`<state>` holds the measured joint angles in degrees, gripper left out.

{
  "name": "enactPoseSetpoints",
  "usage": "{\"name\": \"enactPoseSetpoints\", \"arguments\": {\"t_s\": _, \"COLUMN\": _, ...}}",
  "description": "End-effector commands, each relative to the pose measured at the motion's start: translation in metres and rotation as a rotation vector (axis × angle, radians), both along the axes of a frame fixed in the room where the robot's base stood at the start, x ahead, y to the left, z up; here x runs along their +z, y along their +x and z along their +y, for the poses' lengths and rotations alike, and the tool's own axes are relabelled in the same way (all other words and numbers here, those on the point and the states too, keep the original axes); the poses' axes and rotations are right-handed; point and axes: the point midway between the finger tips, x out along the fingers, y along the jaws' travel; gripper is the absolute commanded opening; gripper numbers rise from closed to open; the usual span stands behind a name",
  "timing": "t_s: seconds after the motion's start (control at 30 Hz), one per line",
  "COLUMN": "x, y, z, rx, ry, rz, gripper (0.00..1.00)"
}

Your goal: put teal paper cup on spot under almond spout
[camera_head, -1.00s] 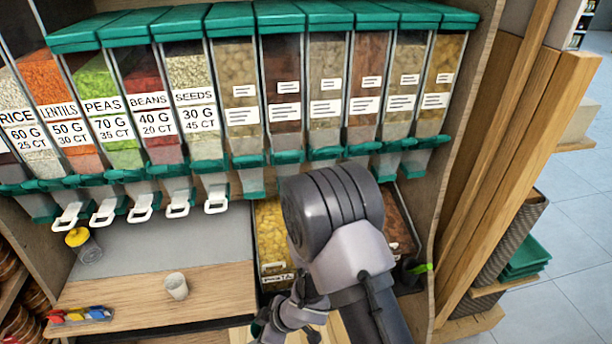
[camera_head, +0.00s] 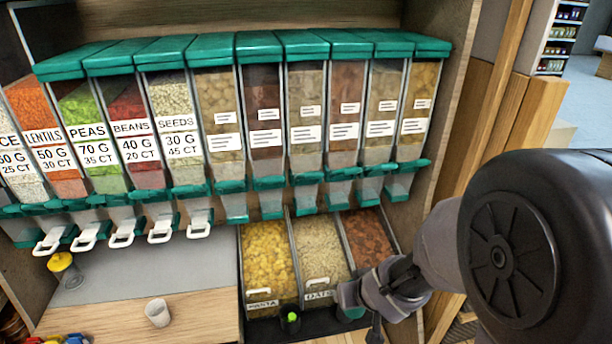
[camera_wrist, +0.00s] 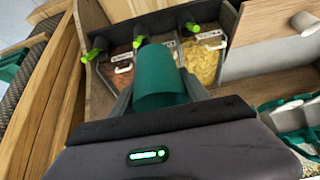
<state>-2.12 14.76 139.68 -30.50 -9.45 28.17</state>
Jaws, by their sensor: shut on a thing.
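The teal paper cup (camera_wrist: 160,82) is between the two fingers of my gripper (camera_wrist: 158,92) in the wrist view, and the gripper is shut on it. In the head view my gripper (camera_head: 352,298) is low, in front of the open bins, and a small teal part of the cup (camera_head: 352,313) shows beside it. The dispensers with teal lids stand in a row above, and their spouts (camera_head: 272,203) hang below them. The labels on the right-hand dispensers are too small to read, so I cannot tell which spout is almond.
Open bins of pasta (camera_head: 268,262), oats (camera_head: 320,250) and a brown food (camera_head: 368,240) lie under the right-hand dispensers. Wooden panels edge the right side.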

Motion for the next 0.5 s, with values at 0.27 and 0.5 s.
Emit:
{"name": "enactPoseSetpoints", "arguments": {"t_s": 0.27, "x": 0.029, "y": 0.012, "z": -0.036, "rx": -0.185, "ry": 0.002, "rz": 0.003, "gripper": 0.16}}
{"name": "enactPoseSetpoints", "arguments": {"t_s": 0.5, "x": 0.012, "y": 0.012, "z": -0.035, "rx": -0.180, "ry": 0.000, "rz": 0.001, "gripper": 0.16}}
